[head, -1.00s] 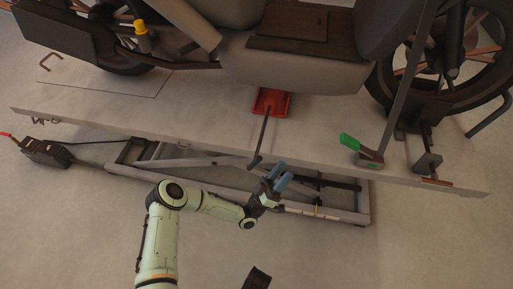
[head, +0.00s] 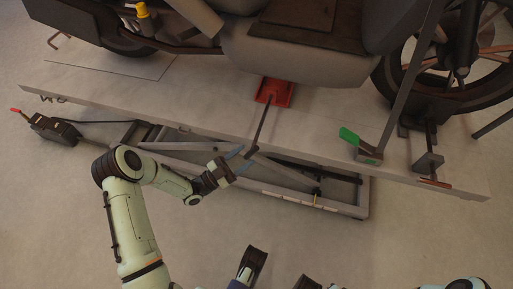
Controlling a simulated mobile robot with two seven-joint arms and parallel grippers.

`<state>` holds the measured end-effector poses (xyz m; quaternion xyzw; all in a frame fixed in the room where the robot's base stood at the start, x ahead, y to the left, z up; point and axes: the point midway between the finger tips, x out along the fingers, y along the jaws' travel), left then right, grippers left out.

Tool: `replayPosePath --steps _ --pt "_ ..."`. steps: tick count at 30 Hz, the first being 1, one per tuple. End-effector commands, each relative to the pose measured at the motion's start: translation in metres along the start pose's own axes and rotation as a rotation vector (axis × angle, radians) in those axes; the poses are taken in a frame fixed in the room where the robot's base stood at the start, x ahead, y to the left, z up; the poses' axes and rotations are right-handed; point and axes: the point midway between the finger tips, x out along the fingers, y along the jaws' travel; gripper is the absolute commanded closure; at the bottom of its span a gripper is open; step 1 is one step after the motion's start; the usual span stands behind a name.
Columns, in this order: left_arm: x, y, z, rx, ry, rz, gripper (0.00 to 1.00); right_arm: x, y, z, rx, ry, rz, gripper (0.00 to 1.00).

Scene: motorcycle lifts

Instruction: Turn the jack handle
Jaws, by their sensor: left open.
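The red jack (head: 274,91) sits on the lift platform below the motorcycle. Its dark jack handle (head: 262,124) slants down toward me past the platform's front edge, and its lower end is bent. My left gripper (head: 242,158) is open, with its blue-grey fingers right by the handle's lower end. I cannot tell whether the fingers touch the handle or have it between them.
The motorcycle (head: 290,55) stands on the grey lift platform (head: 190,98). The lift's frame (head: 290,197) lies below the platform edge. A foot pedal unit (head: 54,130) lies on the floor at left. The floor in front is clear.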

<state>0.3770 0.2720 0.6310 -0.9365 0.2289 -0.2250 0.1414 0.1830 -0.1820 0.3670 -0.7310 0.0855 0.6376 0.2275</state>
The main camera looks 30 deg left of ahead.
Motion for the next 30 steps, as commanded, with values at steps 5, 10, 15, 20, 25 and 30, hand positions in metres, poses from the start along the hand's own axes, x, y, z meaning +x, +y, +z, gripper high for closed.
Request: replayPosePath --steps 5,10,15,20,25,30 --pt "0.034 0.000 0.000 0.001 0.002 0.000 0.51 0.006 0.007 0.008 0.008 -0.025 0.012 1.00" --pt "0.051 0.000 0.001 0.000 0.000 -0.001 0.51 0.009 0.011 0.012 0.012 -0.041 0.020 1.00" --pt "0.057 0.000 0.000 -0.001 -0.001 0.000 0.51 0.010 0.012 0.014 0.014 -0.046 0.022 1.00" --pt "0.058 0.000 0.000 -0.001 -0.001 -0.001 0.51 0.009 0.012 0.014 0.013 -0.046 0.022 1.00" --pt "0.057 0.000 0.000 -0.001 -0.001 -0.001 0.90 0.009 0.012 0.014 0.013 -0.046 0.021 1.00" --pt "0.057 0.000 0.001 -0.011 0.006 -0.007 1.00 0.010 0.012 0.014 0.013 -0.047 0.022 1.00"
